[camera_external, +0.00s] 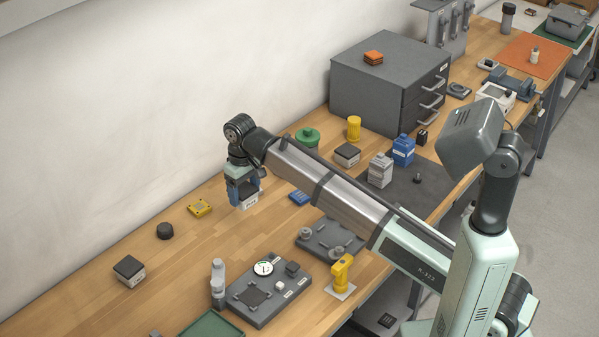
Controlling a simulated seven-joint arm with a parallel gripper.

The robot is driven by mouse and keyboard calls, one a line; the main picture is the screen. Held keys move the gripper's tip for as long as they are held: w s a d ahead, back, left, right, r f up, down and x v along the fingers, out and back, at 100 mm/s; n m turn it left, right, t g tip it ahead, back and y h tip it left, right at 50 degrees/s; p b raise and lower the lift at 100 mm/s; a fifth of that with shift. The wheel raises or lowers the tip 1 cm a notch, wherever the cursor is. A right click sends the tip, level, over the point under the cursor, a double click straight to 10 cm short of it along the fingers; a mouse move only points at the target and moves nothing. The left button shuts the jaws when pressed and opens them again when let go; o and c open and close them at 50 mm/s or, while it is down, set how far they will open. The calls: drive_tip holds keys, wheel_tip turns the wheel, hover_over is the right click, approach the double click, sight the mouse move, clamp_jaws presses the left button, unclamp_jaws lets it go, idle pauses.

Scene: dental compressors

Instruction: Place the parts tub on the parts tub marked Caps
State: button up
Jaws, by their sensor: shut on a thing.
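My gripper (243,190) points down over the left-middle of the bench and is shut on a small pale grey parts tub (248,202). The fingers and wrist hide part of the tub. I cannot tell whether its base is touching the bench.
A yellow part (200,208), a black round knob (165,231) and a blue part (299,197) lie near my gripper. Grey fixture plates (262,312) stand in front. A green round container (307,138), bottles (380,171) and a grey cabinet (375,95) stand behind.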

drive_tip(key=s+a+n, duration=0.1)
drive_tip(key=s+a, duration=0.5)
drive_tip(key=s, duration=0.1)
wheel_tip(320, 180, up, 5)
hover_over(130, 267)
drive_tip(key=shift+m, duration=0.3)
drive_tip(key=shift+f, duration=4.8)
drive_tip(key=shift+f, duration=0.1)
drive_tip(key=o, duration=1.1)
drive_tip(key=shift+o, duration=0.2)
